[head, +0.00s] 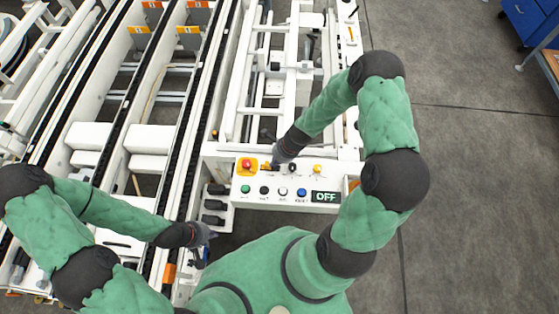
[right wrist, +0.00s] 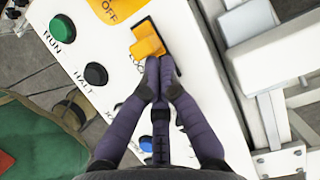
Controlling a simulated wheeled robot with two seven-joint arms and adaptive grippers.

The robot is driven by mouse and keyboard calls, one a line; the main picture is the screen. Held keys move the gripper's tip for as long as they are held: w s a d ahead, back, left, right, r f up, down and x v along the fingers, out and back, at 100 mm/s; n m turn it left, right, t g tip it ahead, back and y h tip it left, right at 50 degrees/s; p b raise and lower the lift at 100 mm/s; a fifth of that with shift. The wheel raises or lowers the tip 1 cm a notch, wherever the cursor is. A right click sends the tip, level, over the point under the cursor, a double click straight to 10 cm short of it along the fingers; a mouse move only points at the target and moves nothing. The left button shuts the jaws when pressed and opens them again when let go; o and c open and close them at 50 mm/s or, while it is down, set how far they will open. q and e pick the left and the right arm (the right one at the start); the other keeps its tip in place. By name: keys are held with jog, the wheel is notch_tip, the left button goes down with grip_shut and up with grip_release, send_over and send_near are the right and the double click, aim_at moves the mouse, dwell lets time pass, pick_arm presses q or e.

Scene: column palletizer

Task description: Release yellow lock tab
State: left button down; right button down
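The yellow lock tab (right wrist: 147,38) sticks up from a black slot on the white control panel (right wrist: 205,85), beside lettering partly hidden by my fingers. In the head view the tab (head: 266,167) is small and partly covered by my right gripper (head: 274,163). In the right wrist view the dark fingers of my right gripper (right wrist: 159,66) come together at the tab's lower end. The tips look closed and at or very near the tab; I cannot tell whether any of it is between them. My left gripper (head: 206,238) hangs low, left of the panel, too small to read.

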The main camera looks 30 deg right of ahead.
jog(key=shift+d+r, duration=0.1)
jog(key=shift+r, duration=0.05)
jog(key=p+v, duration=0.9)
jog(key=shift+r, duration=0.35)
